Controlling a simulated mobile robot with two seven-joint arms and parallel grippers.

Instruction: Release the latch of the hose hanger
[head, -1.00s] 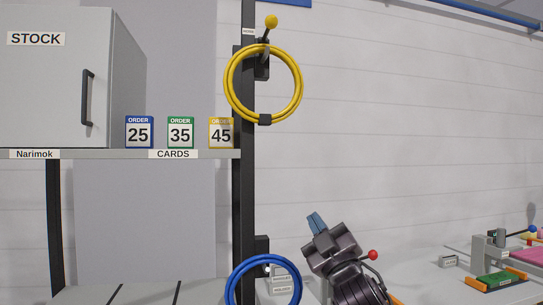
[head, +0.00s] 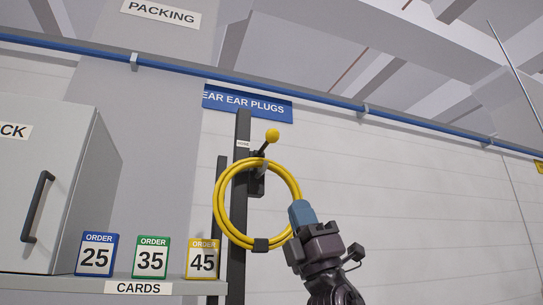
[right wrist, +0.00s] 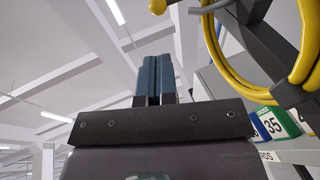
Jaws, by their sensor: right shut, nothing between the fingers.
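The hose hanger (head: 258,180) is a dark bracket on a black post. Its latch lever ends in a yellow ball knob (head: 272,135) that sticks up to the right above the bracket. A coiled yellow hose (head: 222,212) hangs on it, with a dark band at the bottom. My right gripper (head: 301,210) is at the lower right of the coil, below the knob, fingers pointing up. In the right wrist view its blue fingers (right wrist: 156,76) are together and empty; the knob (right wrist: 158,6) is at the top edge, with the coil to the right. My left gripper is out of view.
A shelf (head: 70,284) at lower left carries a grey stock cabinet (head: 50,190) and three order cards (head: 151,257). The black post (head: 237,250) stands beside the shelf. The wall right of the coil is clear.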

